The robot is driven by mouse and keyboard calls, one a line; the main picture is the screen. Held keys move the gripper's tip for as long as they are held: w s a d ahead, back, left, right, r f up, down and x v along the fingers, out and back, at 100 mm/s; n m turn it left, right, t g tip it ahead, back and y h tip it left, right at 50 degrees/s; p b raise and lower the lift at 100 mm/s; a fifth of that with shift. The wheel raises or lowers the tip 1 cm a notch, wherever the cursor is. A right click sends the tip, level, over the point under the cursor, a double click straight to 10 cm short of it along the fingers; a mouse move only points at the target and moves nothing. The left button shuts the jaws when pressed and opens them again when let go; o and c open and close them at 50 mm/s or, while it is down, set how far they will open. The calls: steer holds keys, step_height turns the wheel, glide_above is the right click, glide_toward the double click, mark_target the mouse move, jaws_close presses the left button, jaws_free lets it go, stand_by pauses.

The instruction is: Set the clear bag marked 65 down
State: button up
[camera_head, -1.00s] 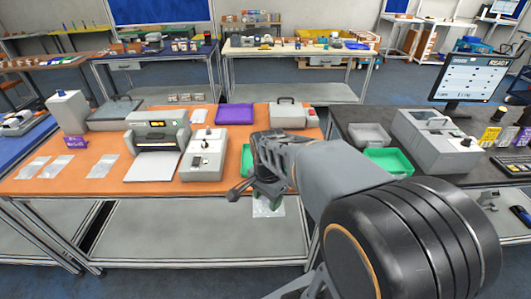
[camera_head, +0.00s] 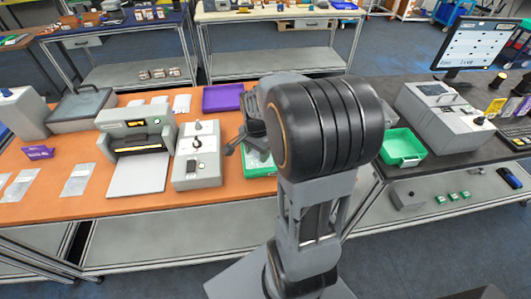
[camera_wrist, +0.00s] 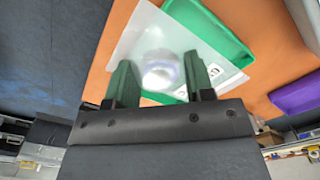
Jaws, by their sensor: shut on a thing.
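The clear bag (camera_wrist: 150,38) is between the green fingers of my gripper (camera_wrist: 158,64) in the wrist view. It holds a round, shiny, whitish thing, and a dark mark shows partly beside the right finger; I cannot read it fully. The bag overlaps the green tray (camera_wrist: 218,32) on the orange table, but I cannot tell whether it touches it. In the head view my gripper (camera_head: 240,142) is mostly hidden behind my arm, above the green tray (camera_head: 258,170), and I cannot make out the bag there.
A purple tray (camera_head: 222,98) lies behind, and a grey device (camera_head: 198,155) stands left of the green tray. A printer-like machine (camera_head: 138,145) is farther left. The dark table at right bears another green tray (camera_head: 403,147) and a grey machine (camera_head: 440,118).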

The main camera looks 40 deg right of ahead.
steer(key=w+d+f, duration=0.1)
steer(key=d+f, duration=0.1)
steer(key=w+d+f, duration=0.1)
steer(key=f, duration=0.1)
steer(key=w+d+f+p, duration=0.1)
steer(key=d+f, duration=0.1)
steer(key=shift+w+d+f, duration=0.3)
steer(key=shift+d+f, duration=0.05)
steer(key=shift+f, duration=1.55)
steer(key=shift+f, duration=0.15)
steer(key=o, duration=1)
